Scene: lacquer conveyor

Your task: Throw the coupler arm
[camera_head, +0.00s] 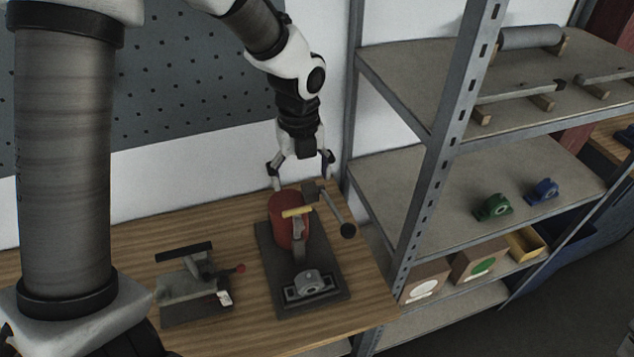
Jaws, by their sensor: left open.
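A device with a red cylinder (281,220) stands on a dark base plate (327,271) on the wooden bench. A lever (334,208) with a dark ball at its end sticks out to the right from the top of the device; it appears to be the coupler arm. My left gripper (302,181) hangs above and just behind the cylinder and lever, fingers spread and pointing down. Nothing shows between its fingers, and I cannot tell whether it touches the device. My right gripper is not in view.
A smaller fixture (190,292) with a black bar and red knob stands left on the bench (243,319). A metal shelf post (441,160) rises close on the right. Shelves hold a green block (494,207), a blue block (543,189) and boxes. A pegboard (190,90) is behind.

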